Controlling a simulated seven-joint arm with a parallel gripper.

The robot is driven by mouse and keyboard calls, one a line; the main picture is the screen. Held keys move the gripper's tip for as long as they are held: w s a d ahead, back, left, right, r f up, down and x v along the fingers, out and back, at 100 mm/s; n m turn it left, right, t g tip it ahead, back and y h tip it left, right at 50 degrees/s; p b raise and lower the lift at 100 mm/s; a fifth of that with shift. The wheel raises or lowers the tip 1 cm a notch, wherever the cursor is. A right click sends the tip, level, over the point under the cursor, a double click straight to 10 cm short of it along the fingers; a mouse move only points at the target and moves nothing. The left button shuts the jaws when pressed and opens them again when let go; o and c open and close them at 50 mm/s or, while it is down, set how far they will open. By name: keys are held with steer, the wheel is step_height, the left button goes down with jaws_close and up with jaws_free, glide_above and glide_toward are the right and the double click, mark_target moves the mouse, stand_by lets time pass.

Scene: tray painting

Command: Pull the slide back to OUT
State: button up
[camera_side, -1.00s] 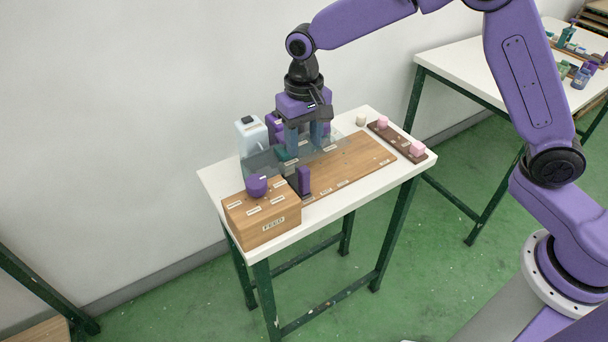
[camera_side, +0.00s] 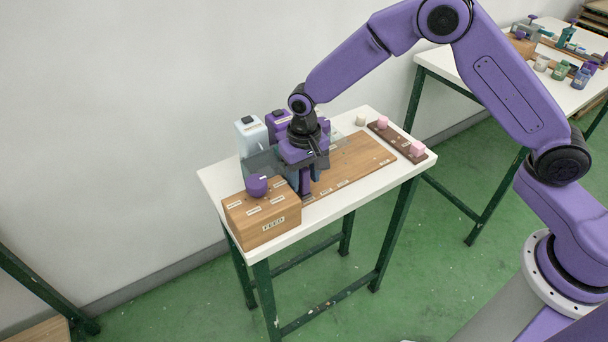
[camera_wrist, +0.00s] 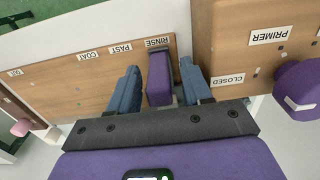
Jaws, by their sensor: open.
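The slide's purple upright handle (camera_wrist: 160,78) stands at the RINSE label end of the wooden board (camera_wrist: 75,85), close to the FEED box. In the side view the handle (camera_side: 305,186) shows just below my gripper. My gripper (camera_wrist: 160,85) is open, with one blue finger on each side of the handle; I cannot tell whether either finger touches it. Labels RINSE, PAST and COAT run along the board's edge, and a small label at the far left is too small to read surely. The slide's base is mostly hidden by my gripper in the side view.
The wooden FEED box (camera_side: 262,218) with a purple knob (camera_side: 257,186) stands close beside the handle. A pale bottle (camera_side: 250,135) and a purple one (camera_side: 279,124) stand behind. Pink blocks sit on a dark strip (camera_side: 398,142) at the right. The board's right part is clear.

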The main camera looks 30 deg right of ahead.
jaws_close()
steer(key=d, duration=2.4)
steer(key=shift+d, duration=0.4)
steer(key=shift+c, duration=0.5)
jaws_free()
steer(key=shift+o, duration=0.5)
steer(key=shift+r, duration=0.1)
step_height(320, 180, up, 17)
steer(key=shift+r, duration=0.15)
